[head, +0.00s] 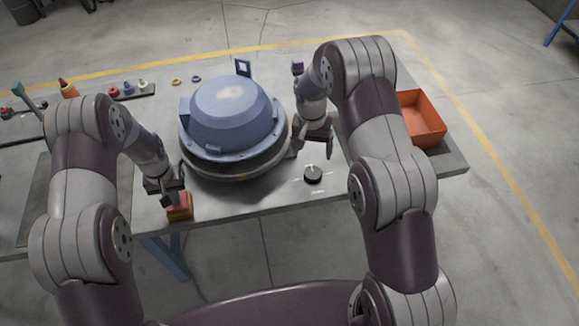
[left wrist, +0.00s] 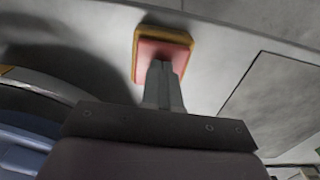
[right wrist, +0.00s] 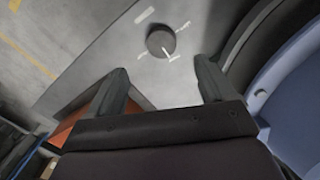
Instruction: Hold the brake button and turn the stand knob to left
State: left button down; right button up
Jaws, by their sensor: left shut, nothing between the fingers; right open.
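The brake button (head: 180,206) is a red pad on a yellow base near the table's front edge, left of the blue hood. My left gripper (head: 168,199) is shut and empty, its tips over the button. In the left wrist view the shut fingertips (left wrist: 162,72) overlap the red pad (left wrist: 150,49); I cannot tell whether they press it. My right gripper (head: 314,148) is open, behind the knob. In the right wrist view the knob (right wrist: 161,41) lies beyond the open fingertips (right wrist: 160,72), untouched.
The blue hood (head: 235,110) sits on a round stand (head: 240,172) between the grippers. An orange bin (head: 421,119) stands at the table's right side. Small bottles and coloured parts lie at the back left. The tabletop around the knob is clear.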

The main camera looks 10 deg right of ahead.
aim_at(314, 171)
jog(key=shift+m, duration=0.8)
jog(key=f, duration=0.7)
jog(key=d+f, duration=0.1)
jog(key=f, duration=0.2)
jog(key=shift+w+f, duration=0.2)
jog(key=shift+f, duration=0.15)
jog(key=c, duration=1.1)
